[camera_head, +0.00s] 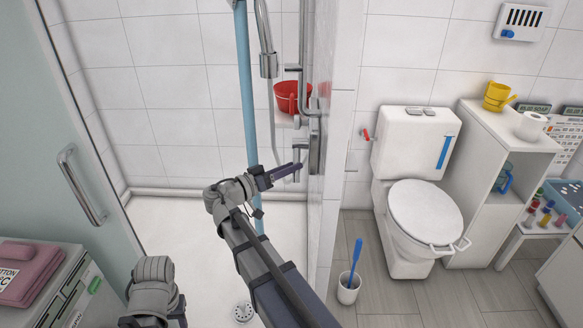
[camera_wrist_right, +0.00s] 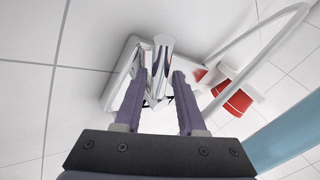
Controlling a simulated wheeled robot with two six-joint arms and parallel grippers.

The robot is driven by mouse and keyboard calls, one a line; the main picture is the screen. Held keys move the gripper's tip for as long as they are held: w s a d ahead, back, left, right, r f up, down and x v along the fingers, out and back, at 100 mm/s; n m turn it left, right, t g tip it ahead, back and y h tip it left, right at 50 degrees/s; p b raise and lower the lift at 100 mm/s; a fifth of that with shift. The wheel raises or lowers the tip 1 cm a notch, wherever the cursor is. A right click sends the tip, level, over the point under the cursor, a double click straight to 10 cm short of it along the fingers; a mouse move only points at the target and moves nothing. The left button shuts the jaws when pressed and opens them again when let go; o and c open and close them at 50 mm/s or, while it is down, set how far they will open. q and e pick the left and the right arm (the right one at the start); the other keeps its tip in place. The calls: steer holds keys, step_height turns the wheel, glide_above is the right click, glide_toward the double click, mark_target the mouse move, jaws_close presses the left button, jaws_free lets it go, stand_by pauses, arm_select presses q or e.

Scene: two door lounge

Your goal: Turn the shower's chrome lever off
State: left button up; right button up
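The shower's chrome lever (camera_head: 299,146) is on the wall fitting at the edge of the shower, just above my right gripper (camera_head: 286,172). In the right wrist view, a shiny chrome cylinder (camera_wrist_right: 163,48) of the fitting stands just beyond and between the tips of my right gripper (camera_wrist_right: 159,80). The fingers are apart with a gap between them. I cannot tell whether they touch the chrome. The fingers hide part of the fitting. Part of my left arm shows at the lower left of the head view, but its fingertips are out of frame.
A blue vertical pole (camera_head: 246,90) and a shower hose (camera_head: 267,50) stand close to my right arm. A red bucket (camera_head: 288,95) is behind the fitting. A wall end (camera_head: 338,130) separates the shower from the toilet (camera_head: 415,150). A glass door (camera_head: 70,120) is left.

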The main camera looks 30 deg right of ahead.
steer(key=shift+d, duration=0.4)
jaws_close()
stand_by(1.3)
